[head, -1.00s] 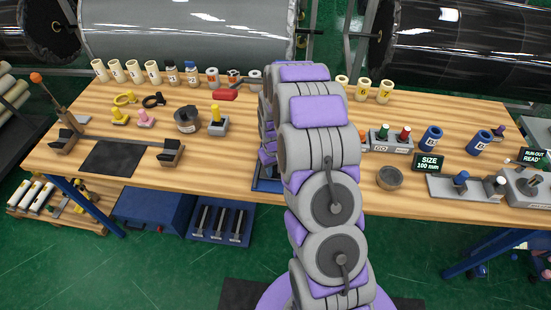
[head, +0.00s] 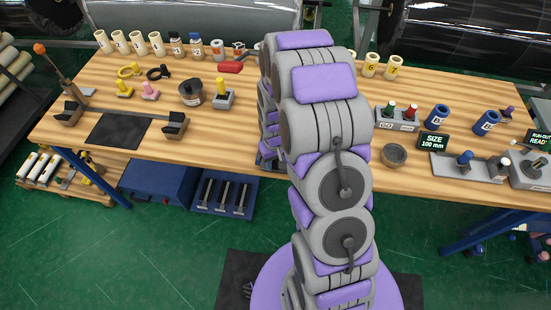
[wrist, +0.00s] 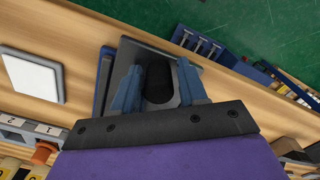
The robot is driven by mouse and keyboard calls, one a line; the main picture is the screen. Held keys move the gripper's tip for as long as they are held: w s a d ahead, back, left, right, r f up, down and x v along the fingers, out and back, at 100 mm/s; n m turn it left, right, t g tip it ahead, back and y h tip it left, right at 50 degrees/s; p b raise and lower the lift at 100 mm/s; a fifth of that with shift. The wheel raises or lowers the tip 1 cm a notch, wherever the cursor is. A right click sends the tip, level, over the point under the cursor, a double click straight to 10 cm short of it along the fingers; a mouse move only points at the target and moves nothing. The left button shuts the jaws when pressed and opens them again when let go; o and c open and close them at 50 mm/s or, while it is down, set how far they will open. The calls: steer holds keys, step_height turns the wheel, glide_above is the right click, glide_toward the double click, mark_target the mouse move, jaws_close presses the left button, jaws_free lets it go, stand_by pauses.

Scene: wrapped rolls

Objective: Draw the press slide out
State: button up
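In the wrist view a grey plate-like block (wrist: 192,59), which may be part of the press, lies at the bench edge beneath my gripper (wrist: 157,82). I cannot make out which part is the slide. In the head view my arm hides my gripper and most of what is there; only a bit of dark blue base shows left of the arm.
The wooden bench (head: 310,190) carries a knob block (head: 222,98) left of my arm and a bowl (head: 394,155), a size display (head: 433,141) and a button box (head: 397,118) right of it. A blue tray (head: 226,195) is below. A white-topped pad (wrist: 33,76) lies near my gripper.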

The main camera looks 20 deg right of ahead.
steer(key=shift+o, duration=1.2)
steer(key=shift+w, duration=0.1)
step_height(320, 180, up, 17)
steer(key=p, duration=0.1)
steer(key=shift+p, duration=0.4)
steer(key=shift+w+a+r, duration=0.1)
